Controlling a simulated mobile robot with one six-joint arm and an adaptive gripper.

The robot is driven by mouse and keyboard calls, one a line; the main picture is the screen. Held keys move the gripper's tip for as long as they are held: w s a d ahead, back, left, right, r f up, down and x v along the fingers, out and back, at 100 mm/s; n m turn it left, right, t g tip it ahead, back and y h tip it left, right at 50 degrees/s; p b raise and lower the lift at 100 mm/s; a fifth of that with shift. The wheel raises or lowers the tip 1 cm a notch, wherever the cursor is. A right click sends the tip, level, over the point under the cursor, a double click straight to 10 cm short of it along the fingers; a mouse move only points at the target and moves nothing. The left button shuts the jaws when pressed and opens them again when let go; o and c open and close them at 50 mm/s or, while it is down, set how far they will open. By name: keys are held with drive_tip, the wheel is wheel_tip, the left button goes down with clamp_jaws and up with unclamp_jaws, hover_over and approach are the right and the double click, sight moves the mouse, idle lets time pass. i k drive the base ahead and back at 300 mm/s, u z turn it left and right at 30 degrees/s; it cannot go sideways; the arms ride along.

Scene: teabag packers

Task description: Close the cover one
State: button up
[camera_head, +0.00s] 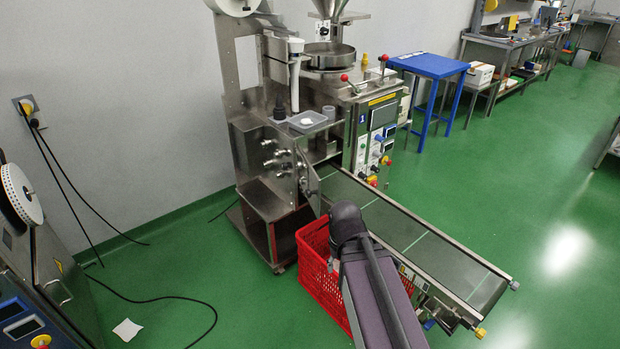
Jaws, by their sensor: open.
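The packing machine (262,195) stands against the wall and bears a small blue label with a 1 on its control box (376,135). A small metal cover (311,184) at its front, left of the conveyor's upper end, stands out at an angle and looks open. My dark arm (372,285) reaches up from the bottom edge, and its rounded joint (346,220) shows just below and right of the cover. My gripper does not show; whether it touches the cover cannot be seen.
A conveyor (420,243) slopes down to the right from the machine. A red crate (318,272) stands on the floor beneath it, partly behind my arm. A blue table (430,65) stands behind. Black cables (180,298) lie at left. Green floor is clear at right.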

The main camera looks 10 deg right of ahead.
sight(310, 181)
drive_tip(key=u, duration=0.1)
drive_tip(key=i, duration=0.9)
drive_tip(key=z, duration=0.05)
